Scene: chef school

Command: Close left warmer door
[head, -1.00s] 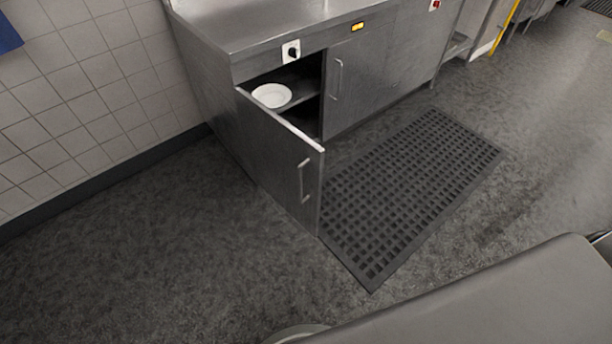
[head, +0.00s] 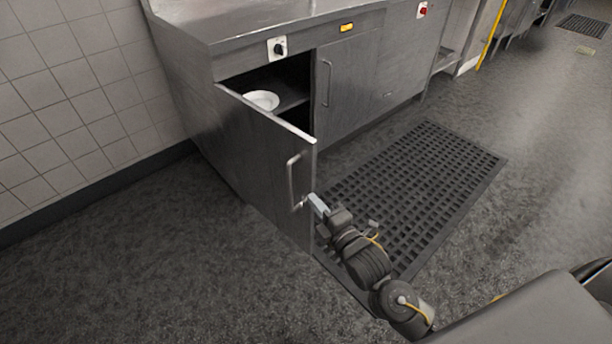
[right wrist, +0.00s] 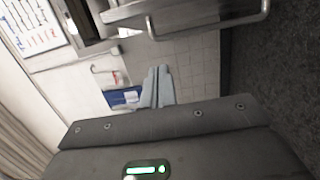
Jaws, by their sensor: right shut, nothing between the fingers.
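The left warmer door (head: 255,160) is a grey metal panel hinged on its left side. It stands partly open, swung out from the steel warmer cabinet (head: 190,110). Its bar handle (head: 292,180) is near the free edge; handle and door edge also show at the top of the right wrist view (right wrist: 225,25). My right gripper (head: 316,204) is shut and empty, by the door's free edge near the handle's lower end. I cannot tell whether it touches. The right wrist view shows its closed fingers (right wrist: 157,88) below the handle. My left gripper is not in view.
A white plate (head: 262,100) lies on the shelf inside the open compartment. The right-hand warmer door (head: 345,85) is shut. A black rubber mat (head: 425,175) lies on the floor before the cabinet. Open floor lies left of the door, up to the tiled wall (head: 70,90).

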